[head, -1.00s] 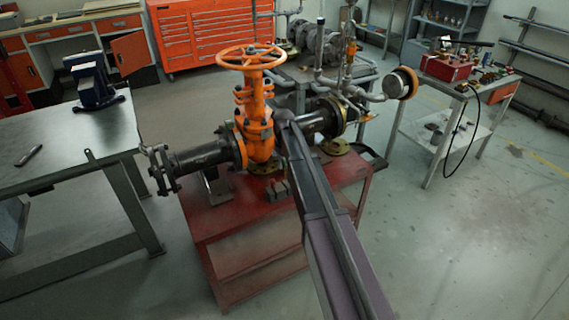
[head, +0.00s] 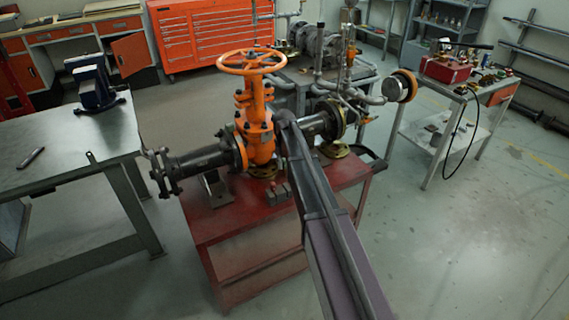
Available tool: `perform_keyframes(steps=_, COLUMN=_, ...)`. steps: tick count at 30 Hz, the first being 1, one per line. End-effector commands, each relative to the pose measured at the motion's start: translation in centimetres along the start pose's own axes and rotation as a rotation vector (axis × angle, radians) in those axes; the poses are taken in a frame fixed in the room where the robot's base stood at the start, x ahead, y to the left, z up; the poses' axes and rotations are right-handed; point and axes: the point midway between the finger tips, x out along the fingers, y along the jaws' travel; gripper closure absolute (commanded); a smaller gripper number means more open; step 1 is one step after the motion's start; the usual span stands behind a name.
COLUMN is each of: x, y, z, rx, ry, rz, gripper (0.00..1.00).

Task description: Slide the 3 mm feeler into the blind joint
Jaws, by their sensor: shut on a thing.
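The orange gate valve (head: 259,137) with its handwheel (head: 251,61) stands upright on the red table. Dark pipe (head: 200,161) runs left from it to a bolted flange pair (head: 163,172). I cannot tell for sure whether this is the blind joint. My arm reaches from the bottom edge up to just right of the valve and covers part of the pipework. My gripper and the 3 mm feeler cannot be made out.
The red table (head: 235,225) carries small grey blocks (head: 278,191) in front of the valve. A grey bench (head: 75,150) with a blue vise (head: 93,84) stands left. A side table (head: 433,140) stands right. The floor at the lower right is clear.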

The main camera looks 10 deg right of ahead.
Motion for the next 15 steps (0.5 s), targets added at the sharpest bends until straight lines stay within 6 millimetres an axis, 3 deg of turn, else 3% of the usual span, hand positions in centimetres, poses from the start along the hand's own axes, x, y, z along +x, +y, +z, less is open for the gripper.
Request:
perform_keyframes(steps=8, x=1.1, y=0.0, z=0.0, rx=0.0, ry=0.0, rz=0.0, gripper=1.0)
perform_keyframes(steps=15, x=3.7, y=0.0, z=0.0, rx=0.0, ry=0.0, rz=0.0, gripper=1.0)
